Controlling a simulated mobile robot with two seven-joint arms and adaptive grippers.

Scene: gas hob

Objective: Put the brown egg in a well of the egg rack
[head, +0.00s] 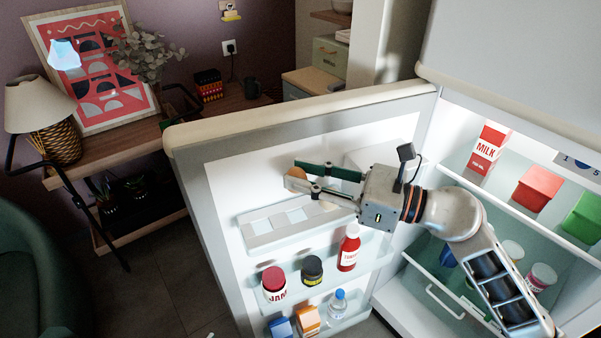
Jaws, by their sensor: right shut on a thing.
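My right gripper (309,180) reaches in from the right across the open fridge door. It is shut on the brown egg (297,173), which shows at the fingertips and is partly covered by the fingers. The egg rack (261,241) is a pale tray with square wells on the upper door shelf. It lies below and to the left of the gripper in the picture, and the egg is apart from it. The rack's right part is close under the lower finger. My left gripper does not show.
Below the rack, a door shelf holds a jam jar (274,284), a dark jar (312,270) and a red bottle (349,247). Lower down are small cartons (308,319) and a water bottle (338,304).

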